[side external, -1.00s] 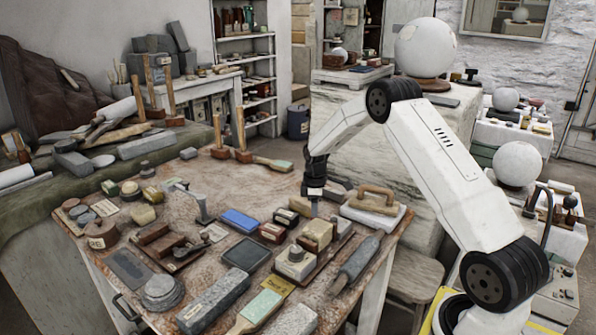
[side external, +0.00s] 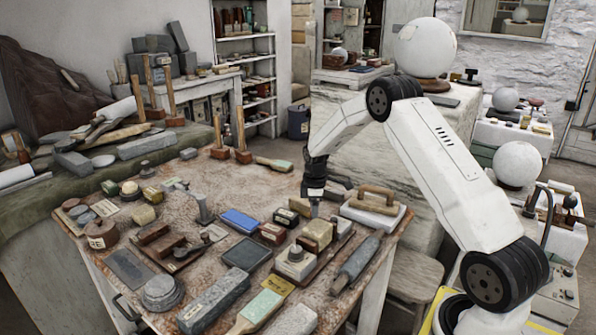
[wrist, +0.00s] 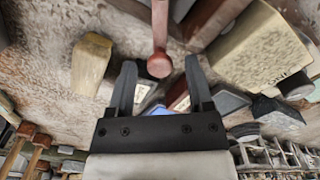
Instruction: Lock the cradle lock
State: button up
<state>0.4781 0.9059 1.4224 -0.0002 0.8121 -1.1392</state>
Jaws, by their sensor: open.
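My gripper (side external: 315,206) is over the right part of the workbench, beside a cream block (side external: 317,233). In the wrist view my gripper (wrist: 161,64) is open, with its two dark fingers apart and nothing clamped. A reddish rod with a round end (wrist: 159,66) comes down from the top edge and ends between the fingertips in the picture. I cannot tell whether it belongs to the cradle lock or how far it is from the fingers. The arm hides it in the side view. The cradle lock cannot be clearly identified.
A white block with a knob (side external: 295,263) stands in front of my gripper. A wooden-handled float (side external: 372,208) lies to the right. A blue block (side external: 240,220), a dark red box (side external: 271,233) and a metal stand (side external: 203,208) lie to the left. The bench is crowded.

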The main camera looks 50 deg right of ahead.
jog(key=shift+d+m, duration=0.1)
jog(key=shift+m, duration=0.2)
jog(key=shift+w+d+m, duration=0.2)
jog(key=shift+d+m, duration=0.2)
jog(key=shift+m, duration=0.4)
jog(key=r, duration=0.8)
jog(key=shift+a, duration=0.2)
jog(key=s+a+r+m+t, duration=0.1)
jog(key=s+a, duration=0.2)
jog(key=a, duration=0.4)
jog(key=s+a+r+m, duration=0.1)
jog(key=s+a, duration=0.2)
jog(key=a, duration=0.4)
jog(key=s+a+m+t, duration=0.1)
jog(key=s+a+m, duration=0.2)
jog(key=s+a, duration=0.7)
jog(key=shift+s+a+f+t, duration=0.25)
jog(key=shift+s+t, duration=0.05)
jog(key=shift+s, duration=0.75)
jog(key=shift+s+a+f, duration=0.1)
jog(key=shift+s+a, duration=0.1)
jog(key=shift+s, duration=0.25)
jog(key=shift+s+a+f, duration=0.1)
jog(key=shift+s+a, duration=0.1)
jog(key=shift+s, duration=0.2)
